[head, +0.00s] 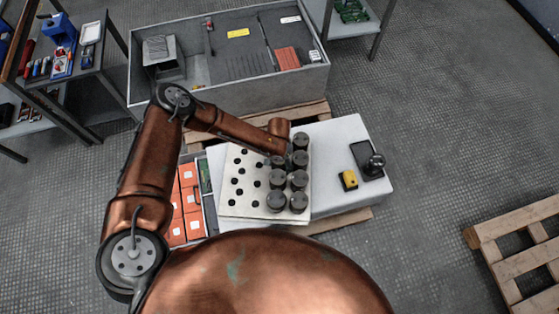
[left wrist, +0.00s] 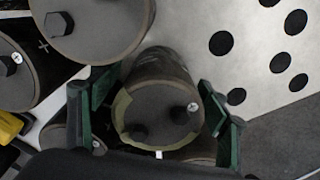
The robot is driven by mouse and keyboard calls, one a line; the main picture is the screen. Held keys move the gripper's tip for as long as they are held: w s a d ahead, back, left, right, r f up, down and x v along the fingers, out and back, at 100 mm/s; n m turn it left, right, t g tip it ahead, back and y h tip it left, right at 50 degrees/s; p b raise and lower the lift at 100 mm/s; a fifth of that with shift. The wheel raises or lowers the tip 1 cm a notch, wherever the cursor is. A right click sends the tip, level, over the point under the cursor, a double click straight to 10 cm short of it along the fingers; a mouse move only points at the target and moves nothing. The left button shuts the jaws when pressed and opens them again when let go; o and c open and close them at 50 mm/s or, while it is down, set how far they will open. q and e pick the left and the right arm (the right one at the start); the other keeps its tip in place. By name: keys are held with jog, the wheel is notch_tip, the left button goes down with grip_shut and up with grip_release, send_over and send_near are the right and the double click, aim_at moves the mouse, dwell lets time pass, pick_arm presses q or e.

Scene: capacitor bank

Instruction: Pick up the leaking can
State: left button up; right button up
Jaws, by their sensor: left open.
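In the left wrist view a dark grey can (left wrist: 165,107) with two terminals has a yellowish-green patch along the left edge of its top; it looks like the leaking can. My left gripper (left wrist: 157,92) is open, its green fingers on either side of this can. I cannot tell whether they touch it. In the head view my left gripper (head: 277,151) is over the back of the group of dark cans (head: 298,179) and is partly hidden by the wrist. These cans stand on the right part of a pale plate with black holes (head: 236,209). My right gripper is not in view.
Other cans (left wrist: 100,30) stand close to the left gripper. A yellow device (head: 348,180) and a black tray (head: 362,152) lie on the white table (head: 335,135). Orange boxes (head: 192,202) stand left of the plate. A grey crate (head: 225,95) stands behind. A pallet (head: 515,240) lies right.

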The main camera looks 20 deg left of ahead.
pick_arm(q)
jog(key=shift+c, duration=0.5)
jog(key=c, duration=1.6)
jog(key=shift+c, duration=0.2)
jog(key=shift+r, duration=0.1)
jog(key=shift+r, duration=0.4)
notch_tip(320, 180, up, 5)
jog(key=shift+w+r+p, duration=0.1)
jog(key=shift+r+p, duration=0.05)
jog(key=shift+p, duration=1.05)
notch_tip(320, 180, up, 4)
jog(key=shift+r+p, duration=0.15)
jog(key=shift+p, duration=0.6)
notch_tip(320, 180, up, 8)
jog(key=p, duration=0.2)
jog(key=shift+f, duration=0.2)
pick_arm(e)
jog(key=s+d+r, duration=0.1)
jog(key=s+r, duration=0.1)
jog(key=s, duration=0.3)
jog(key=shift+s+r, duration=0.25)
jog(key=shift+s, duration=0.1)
